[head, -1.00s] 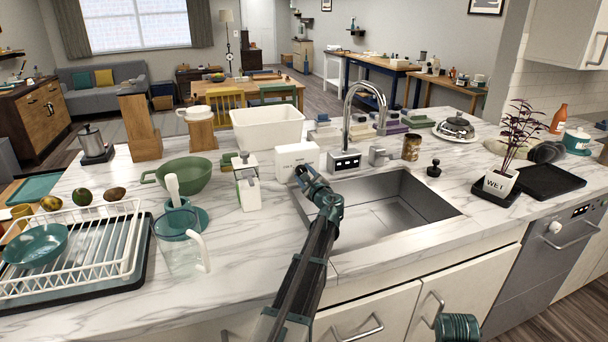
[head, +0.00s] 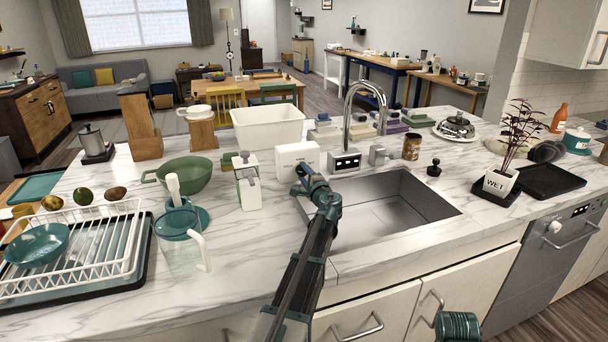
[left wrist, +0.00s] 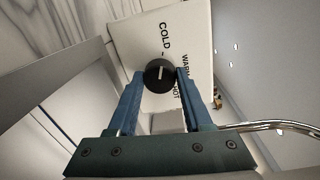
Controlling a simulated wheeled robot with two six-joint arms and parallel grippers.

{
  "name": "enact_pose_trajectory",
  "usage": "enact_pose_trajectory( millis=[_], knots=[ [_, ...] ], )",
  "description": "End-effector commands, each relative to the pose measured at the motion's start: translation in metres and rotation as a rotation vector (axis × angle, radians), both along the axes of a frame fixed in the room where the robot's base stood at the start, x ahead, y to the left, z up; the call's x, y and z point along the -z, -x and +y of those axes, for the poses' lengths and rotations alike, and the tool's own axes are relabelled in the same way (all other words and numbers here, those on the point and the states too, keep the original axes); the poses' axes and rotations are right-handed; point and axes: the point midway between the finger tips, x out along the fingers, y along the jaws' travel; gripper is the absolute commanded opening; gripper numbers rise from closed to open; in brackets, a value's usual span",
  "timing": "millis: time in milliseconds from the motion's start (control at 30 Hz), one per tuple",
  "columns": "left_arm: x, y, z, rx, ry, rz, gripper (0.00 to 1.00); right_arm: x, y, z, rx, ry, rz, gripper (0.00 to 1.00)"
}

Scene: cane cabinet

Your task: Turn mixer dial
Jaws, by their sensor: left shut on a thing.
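The mixer box (head: 297,160) is a white block on the counter behind the sink's left end. In the left wrist view the box (left wrist: 152,35) carries the printed words COLD, WARM and HOT. Its dial (left wrist: 158,76) is a round black knob with a pale pointer line. My left gripper (left wrist: 157,82) is shut on the dial, one finger on each side. In the head view my left gripper (head: 303,172) reaches the front of the box and hides the dial. My right gripper is out of view; only a piece of my right arm may show at the bottom.
The sink (head: 390,208) and faucet (head: 362,110) are to the right of the box. A white-and-green dispenser bottle (head: 248,188) stands close on its left. A glass pitcher (head: 180,250) and dish rack (head: 85,245) stand further left. The counter front is clear.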

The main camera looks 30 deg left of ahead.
Motion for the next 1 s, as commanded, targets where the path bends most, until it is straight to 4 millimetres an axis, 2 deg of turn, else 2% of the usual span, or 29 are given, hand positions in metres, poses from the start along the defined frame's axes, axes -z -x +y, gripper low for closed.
enact_pose_trajectory(
  millis=[567, 600, 733, 767, 1000],
  knots=[
    [0.0008, 0.0014, 0.0001, -0.002, 0.023, -0.024, 0.00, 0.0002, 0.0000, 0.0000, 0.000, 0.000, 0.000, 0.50],
    [0.0008, 0.0014, 0.0001, -0.002, 0.023, -0.024, 0.54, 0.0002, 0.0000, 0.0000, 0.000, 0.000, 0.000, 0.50],
    [0.0007, 0.0011, 0.0001, -0.002, 0.022, -0.023, 0.77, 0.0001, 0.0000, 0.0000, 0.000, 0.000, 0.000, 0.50],
    [0.0006, 0.0010, 0.0000, -0.002, 0.022, -0.023, 0.80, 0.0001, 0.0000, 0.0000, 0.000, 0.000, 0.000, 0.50],
    [0.0003, 0.0007, -0.0001, 0.000, 0.020, -0.022, 0.80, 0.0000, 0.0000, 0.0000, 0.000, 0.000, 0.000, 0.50]
  ],
)
